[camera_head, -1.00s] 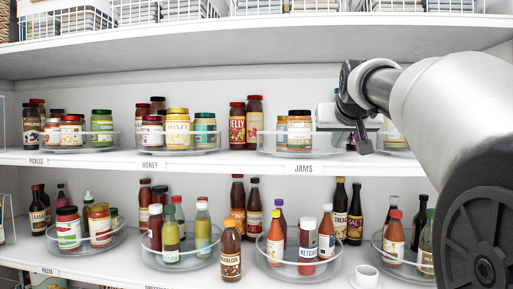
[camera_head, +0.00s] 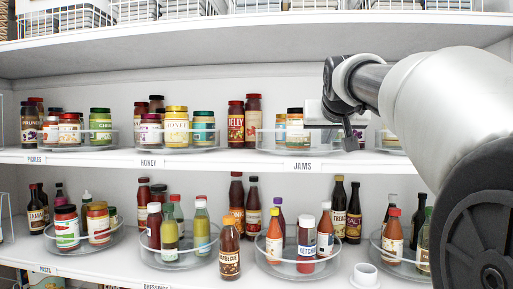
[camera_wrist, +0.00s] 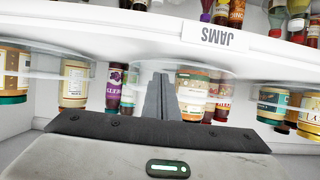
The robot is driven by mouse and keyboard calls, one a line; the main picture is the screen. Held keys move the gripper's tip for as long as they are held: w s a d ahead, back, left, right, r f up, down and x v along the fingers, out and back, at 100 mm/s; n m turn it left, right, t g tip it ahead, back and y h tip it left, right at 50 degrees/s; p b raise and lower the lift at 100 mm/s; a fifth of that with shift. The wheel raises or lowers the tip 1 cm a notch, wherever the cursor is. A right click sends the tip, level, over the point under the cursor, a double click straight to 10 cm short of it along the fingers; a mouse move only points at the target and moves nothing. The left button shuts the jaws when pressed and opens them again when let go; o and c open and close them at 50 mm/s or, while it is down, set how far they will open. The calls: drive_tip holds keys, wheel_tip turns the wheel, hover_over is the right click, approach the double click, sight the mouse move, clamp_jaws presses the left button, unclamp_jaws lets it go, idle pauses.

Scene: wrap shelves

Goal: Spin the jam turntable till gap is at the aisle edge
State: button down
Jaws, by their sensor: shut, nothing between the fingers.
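The jam turntable (camera_head: 268,149) is a clear round tray with a low rim, above the JAMS label (camera_head: 302,166) on the middle shelf. Jars (camera_head: 295,126) stand on its left part in the head view; my gripper hides its right part. My gripper (camera_head: 350,143) is shut and empty, at the turntable's right front. In the upside-down wrist view, its closed fingers (camera_wrist: 161,97) point toward the turntable beside an orange-and-white labelled jar (camera_wrist: 192,92). A purple-labelled jar (camera_wrist: 116,84) is on the other side. I cannot tell whether the fingers touch the rim or a jar.
Below is a shelf of sauce-bottle turntables (camera_head: 275,263). The upper shelf (camera_head: 200,50) holds wire baskets.

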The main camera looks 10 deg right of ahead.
sight(298, 141)
drive_tip(key=shift+a, duration=0.15)
drive_tip(key=shift+w+a, duration=0.1)
drive_tip(key=shift+a, duration=0.9)
drive_tip(key=shift+a+b, duration=0.15)
drive_tip(key=shift+b, duration=0.15)
drive_tip(key=shift+a, duration=1.05)
drive_tip(key=shift+w+a, duration=0.1)
drive_tip(key=shift+w+a+b, duration=0.15)
drive_tip(key=shift+w+a, duration=0.05)
drive_tip(key=shift+a, duration=0.3)
drive_tip(key=shift+w+a+b, duration=0.15)
drive_tip(key=shift+w+a, duration=0.05)
drive_tip(key=shift+a, duration=0.35)
